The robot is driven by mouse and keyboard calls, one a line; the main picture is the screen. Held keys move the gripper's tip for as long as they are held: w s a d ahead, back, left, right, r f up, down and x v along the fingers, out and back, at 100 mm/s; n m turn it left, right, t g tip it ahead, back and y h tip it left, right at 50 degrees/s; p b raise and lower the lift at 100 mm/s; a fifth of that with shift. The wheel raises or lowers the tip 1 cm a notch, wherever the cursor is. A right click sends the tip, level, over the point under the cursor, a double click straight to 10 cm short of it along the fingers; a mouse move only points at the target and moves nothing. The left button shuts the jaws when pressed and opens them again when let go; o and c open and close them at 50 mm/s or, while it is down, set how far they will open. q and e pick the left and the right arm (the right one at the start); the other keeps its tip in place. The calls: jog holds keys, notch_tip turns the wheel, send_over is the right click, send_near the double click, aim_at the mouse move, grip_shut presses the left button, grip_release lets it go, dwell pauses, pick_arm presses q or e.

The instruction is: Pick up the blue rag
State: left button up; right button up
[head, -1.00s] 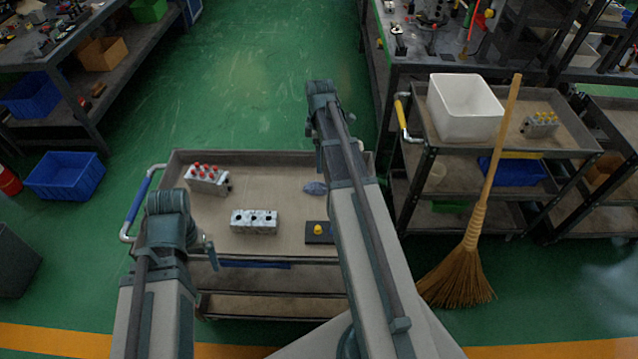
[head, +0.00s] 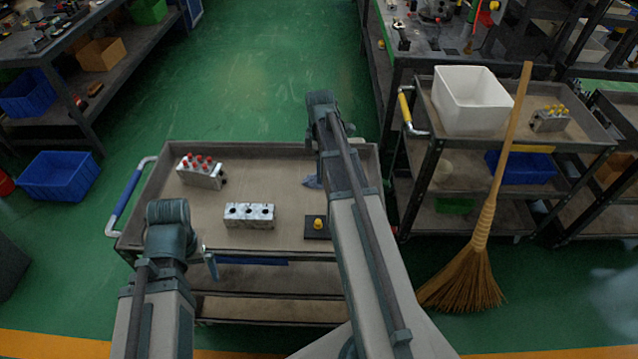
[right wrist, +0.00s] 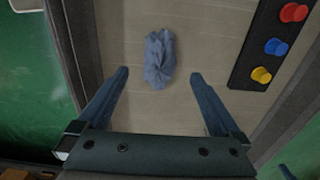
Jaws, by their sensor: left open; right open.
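The crumpled blue rag (head: 311,182) lies on the top tray of the cart (head: 285,165), mostly hidden behind my right arm in the head view. In the right wrist view the whole rag (right wrist: 160,58) shows on the beige tray surface. My right gripper (right wrist: 158,76) is open above the tray, and the rag lies ahead of and between its two fingertips, with nothing held. In the head view the right gripper's fingers are hidden. My left gripper (head: 211,266) is near the cart's front edge, seen from behind and empty.
On the same tray are a valve block with red caps (head: 201,171), a silver block with dark holes (head: 249,215) and a black plate with a yellow knob (head: 317,227). A second cart with a white bin (head: 470,100) and a leaning broom (head: 485,220) stand at right.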

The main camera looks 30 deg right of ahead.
jog(key=shift+a+f+b, duration=0.15)
jog(key=shift+f+b, duration=2.45)
jog(key=shift+f, duration=0.1)
jog(key=shift+r, duration=0.1)
jog(key=c, duration=1.5)
jog(key=shift+r, duration=0.15)
notch_tip(320, 180, up, 10)
jog(key=p, duration=1)
